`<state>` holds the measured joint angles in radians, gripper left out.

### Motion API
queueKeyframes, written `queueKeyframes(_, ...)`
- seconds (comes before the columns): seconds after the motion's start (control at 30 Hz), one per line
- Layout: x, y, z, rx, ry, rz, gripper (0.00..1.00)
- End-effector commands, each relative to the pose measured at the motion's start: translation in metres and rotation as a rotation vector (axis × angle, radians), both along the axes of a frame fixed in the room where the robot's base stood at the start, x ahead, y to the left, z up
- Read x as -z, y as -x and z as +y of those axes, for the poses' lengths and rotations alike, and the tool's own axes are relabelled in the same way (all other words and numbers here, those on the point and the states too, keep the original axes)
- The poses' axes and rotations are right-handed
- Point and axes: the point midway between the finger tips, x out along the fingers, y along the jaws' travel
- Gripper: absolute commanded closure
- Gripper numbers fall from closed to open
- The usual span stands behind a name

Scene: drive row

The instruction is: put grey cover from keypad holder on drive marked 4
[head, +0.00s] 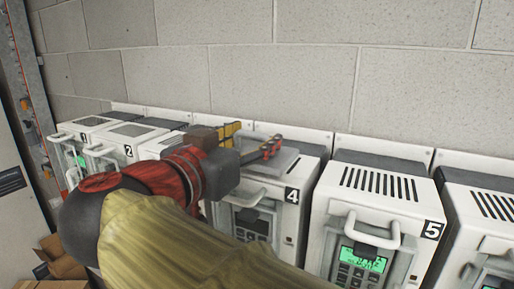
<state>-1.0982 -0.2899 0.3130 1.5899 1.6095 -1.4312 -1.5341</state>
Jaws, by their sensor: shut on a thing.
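The drive marked 4 (292,222) stands in the middle of the row, with a dark display area on its front, partly behind my arm. The keypad holder is not clearly seen; my arm hides part of drive 4's front.
The drive marked 5 (405,203) stands to the right, with a bare slotted top, front handle and lit green display. Drives marked 1 (67,136) and 2 (113,150) stand to the left. A block wall (300,60) runs close behind. Cardboard boxes (62,262) lie at lower left.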

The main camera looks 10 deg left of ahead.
Motion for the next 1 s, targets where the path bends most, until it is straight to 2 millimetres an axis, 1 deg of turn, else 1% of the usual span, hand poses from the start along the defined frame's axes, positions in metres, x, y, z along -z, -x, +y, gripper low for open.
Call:
queueKeyframes(0.1,0.001,-0.013,-0.005,0.003,-0.001,0.000,0.76)
queueKeyframes(0.53,0.001,-0.056,-0.021,0.004,-0.001,0.000,0.76)
queueKeyframes(0.8,0.019,-0.056,-0.020,0.000,0.000,-0.001,0.76)
queueKeyframes(1.0,0.023,-0.056,-0.020,0.000,-0.001,-0.001,0.76)
